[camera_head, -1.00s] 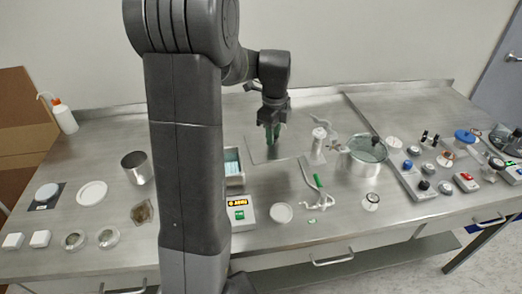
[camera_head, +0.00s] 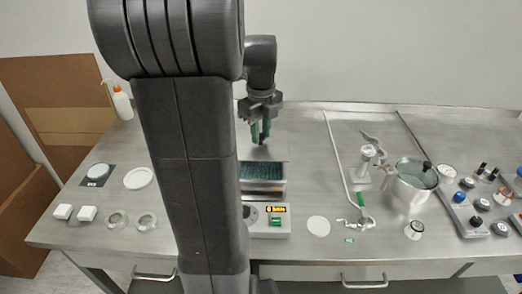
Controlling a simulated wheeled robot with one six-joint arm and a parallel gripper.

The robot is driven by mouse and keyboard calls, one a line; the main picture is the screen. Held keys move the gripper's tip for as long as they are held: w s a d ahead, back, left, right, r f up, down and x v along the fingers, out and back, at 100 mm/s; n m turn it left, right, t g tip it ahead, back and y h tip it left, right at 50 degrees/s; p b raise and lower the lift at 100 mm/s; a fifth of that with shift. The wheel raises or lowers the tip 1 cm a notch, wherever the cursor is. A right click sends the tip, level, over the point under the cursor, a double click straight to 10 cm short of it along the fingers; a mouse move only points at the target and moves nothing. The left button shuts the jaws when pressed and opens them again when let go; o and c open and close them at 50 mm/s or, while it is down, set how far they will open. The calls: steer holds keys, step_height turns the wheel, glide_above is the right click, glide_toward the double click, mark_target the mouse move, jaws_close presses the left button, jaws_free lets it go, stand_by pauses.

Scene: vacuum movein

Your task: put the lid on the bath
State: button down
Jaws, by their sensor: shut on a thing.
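The bath (camera_head: 268,221) is a grey box with an orange-lit display on its front. Its teal-looking basin (camera_head: 262,170) shows uncovered from the front, behind the display. The lid (camera_head: 276,148) looks like a flat grey plate with a small dark knob, just behind the basin in the picture. My gripper (camera_head: 261,132), with green fingers, points down over the lid and is shut on its knob. I cannot tell how high the lid is above the table. My arm hides the left side of the bath.
A pot with a glass lid (camera_head: 413,184), a white stand (camera_head: 366,160) and a small jar (camera_head: 414,230) stand to the right. A white disc (camera_head: 318,226) lies right of the bath. White dishes lie left. Bare table (camera_head: 310,150) shows right of the lid.

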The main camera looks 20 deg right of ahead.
mark_target(261, 144)
steer(key=shift+f, duration=2.55)
steer(key=shift+f, duration=0.1)
steer(key=shift+f+b, duration=0.35)
steer(key=shift+f, duration=0.15)
steer(key=c, duration=1.2)
jaws_free()
step_height(261, 144, up, 13)
steer(key=shift+r+p, duration=0.15)
steer(key=shift+p, duration=0.35)
